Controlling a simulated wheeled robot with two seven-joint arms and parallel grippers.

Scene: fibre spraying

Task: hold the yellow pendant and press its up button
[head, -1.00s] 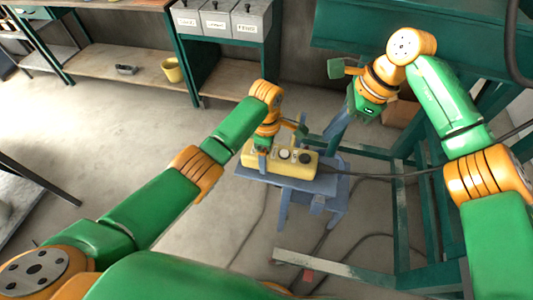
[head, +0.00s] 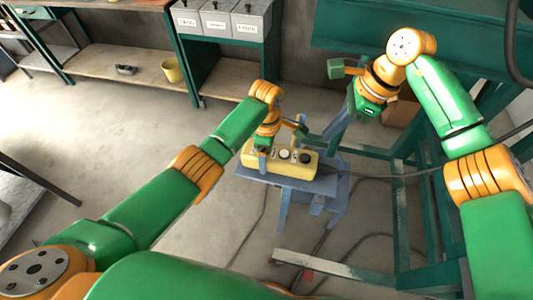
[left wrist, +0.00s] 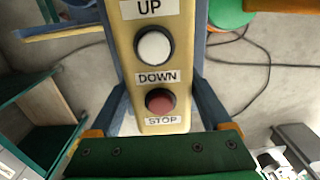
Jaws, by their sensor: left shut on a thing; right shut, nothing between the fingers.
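The yellow pendant (head: 306,170) lies on a blue-grey stool (head: 272,181) in the head view, its button face up. My left gripper (head: 263,163) is shut on it near its left end. In the left wrist view the pendant (left wrist: 126,62) runs between the two blue fingers (left wrist: 163,100). A white button (left wrist: 154,47) shows above the DOWN label, and a red button (left wrist: 159,101) above the STOP label. The UP label (left wrist: 149,8) shows at the top edge; the button beyond it is out of that view. My right gripper (head: 334,130) is shut and empty, above and right of the pendant.
A black cable (head: 375,176) runs from the pendant's right end. A green metal frame (head: 402,210) stands to the right. At the back are a workbench (head: 110,58) with a yellow cup (head: 173,70) and grey bins (head: 218,20). The floor at left is mostly clear.

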